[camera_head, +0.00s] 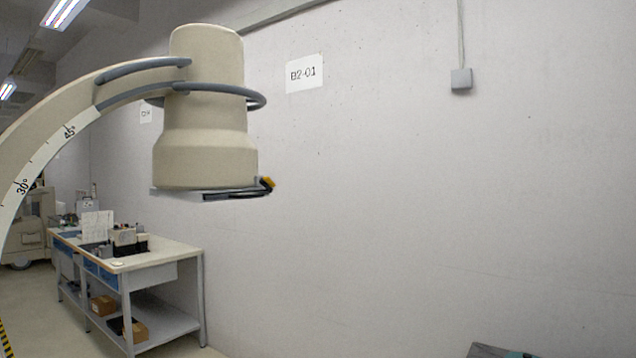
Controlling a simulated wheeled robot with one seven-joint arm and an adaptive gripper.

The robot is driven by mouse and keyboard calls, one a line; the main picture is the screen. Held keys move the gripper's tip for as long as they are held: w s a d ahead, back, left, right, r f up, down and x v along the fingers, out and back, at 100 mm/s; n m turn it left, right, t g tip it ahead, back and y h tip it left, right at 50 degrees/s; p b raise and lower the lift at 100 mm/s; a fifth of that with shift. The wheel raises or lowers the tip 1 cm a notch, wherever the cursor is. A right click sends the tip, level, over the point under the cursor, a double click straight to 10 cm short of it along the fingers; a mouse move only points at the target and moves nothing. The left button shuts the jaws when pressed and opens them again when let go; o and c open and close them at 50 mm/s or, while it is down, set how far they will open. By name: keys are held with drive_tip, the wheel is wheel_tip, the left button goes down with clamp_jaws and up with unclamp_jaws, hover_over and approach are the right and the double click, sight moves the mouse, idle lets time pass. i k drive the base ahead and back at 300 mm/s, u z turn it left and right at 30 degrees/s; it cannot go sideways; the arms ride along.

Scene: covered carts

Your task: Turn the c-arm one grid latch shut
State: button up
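The C-arm's beige cylindrical head (205,140) hangs at the upper left, at the end of its curved arm (55,130) with angle marks. A thin flat grid plate (172,190) lies under the head. A small yellow-and-black latch (267,184) sits at the right end of the plate. It looks tilted, sticking up and out, but it is too small to tell whether it is open or shut. My gripper is not in view.
A white workbench (165,250) with equipment on top and boxes on its lower shelf stands at the left against the wall. A dark flat item with a teal patch (515,354) is cut off at the bottom right. The space right of the head is clear before a grey wall (430,200).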

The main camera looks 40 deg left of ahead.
sight(266, 182)
drive_tip(key=u, duration=0.5)
drive_tip(key=i, duration=1.15)
drive_tip(key=u, duration=0.85)
